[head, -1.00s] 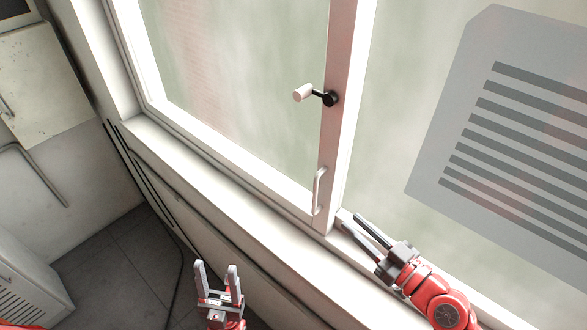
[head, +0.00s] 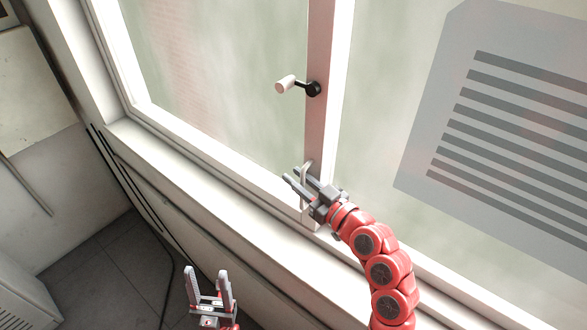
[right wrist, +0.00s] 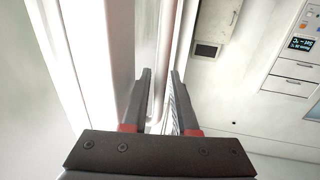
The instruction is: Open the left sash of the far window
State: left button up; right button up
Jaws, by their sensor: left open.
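The left sash (head: 220,80) is a glass pane in a white frame and looks shut. Its crank handle (head: 298,86), a pale knob on a black pivot, points left on the sash's right stile. Below it is a pale pull handle (head: 308,166), partly hidden by my right gripper (head: 291,175). That gripper's fingers are apart at the pull handle. In the right wrist view my right gripper (right wrist: 160,74) shows a gap, with a pale upright bar between the fingers; contact cannot be told. My left gripper (head: 206,272) is open and empty, low in the head view, away from the window.
A white sill (head: 200,195) runs below the window. The right pane (head: 380,90) carries a grey panel with dark stripes (head: 500,110). A pale cabinet (head: 22,290) stands at lower left beside dark floor (head: 100,265). The right wrist view shows drawers and a small display (right wrist: 302,44).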

jog(key=shift+x, duration=0.8)
jog(key=shift+d, duration=0.1)
grip_shut()
dwell(0.8)
